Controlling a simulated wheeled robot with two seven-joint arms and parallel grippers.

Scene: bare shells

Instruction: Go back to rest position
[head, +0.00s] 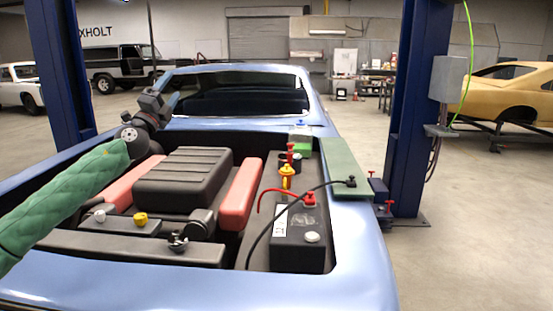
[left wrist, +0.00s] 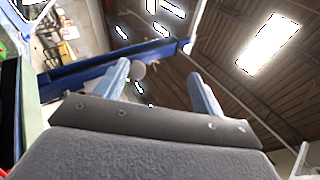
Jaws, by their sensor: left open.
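My left arm, in a green quilted sleeve, comes in from the left of the head view. My left gripper (head: 168,82) is raised above the left side of the blue car's engine bay and tilts up and away. In the left wrist view my left gripper (left wrist: 160,88) shows two blue-grey fingers spread well apart, with nothing between them. Behind them are the ceiling and a blue post. My right gripper is not in either view.
The blue car (head: 362,235) fills the front. Its open bay holds a dark engine cover (head: 182,178), red covers (head: 240,190) and a black battery (head: 297,255) with red and black cables. A green board (head: 345,160) lies on the right fender. Blue lift posts (head: 408,110) stand either side.

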